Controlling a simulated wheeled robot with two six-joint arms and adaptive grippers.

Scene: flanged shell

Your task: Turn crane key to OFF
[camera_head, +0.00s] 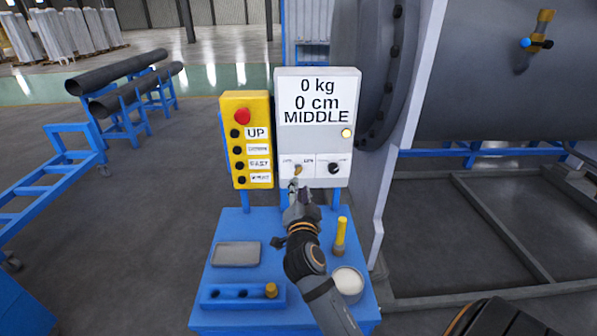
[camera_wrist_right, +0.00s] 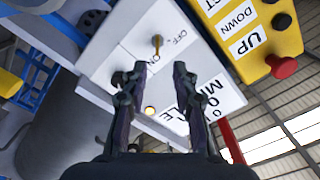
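The crane key (camera_head: 298,170) is a small brass-coloured key on the lower part of the white control box (camera_head: 318,90). In the right wrist view the key (camera_wrist_right: 157,44) stands out from the panel between the OFF and ON labels. My right gripper (camera_head: 296,187) is just in front of and below the key in the head view. In the right wrist view my right gripper (camera_wrist_right: 159,70) has its two fingers apart, with the key beyond the tips and nothing between them. The box display reads 0 kg, 0 cm, MIDDLE. My left gripper does not show.
A yellow button box (camera_head: 247,140) with a red button stands left of the control box. A black knob (camera_head: 334,168) sits right of the key. A blue table (camera_head: 228,228) below bears a grey plate (camera_head: 237,254), a yellow-handled tool (camera_head: 340,236) and a white-topped can (camera_head: 347,282).

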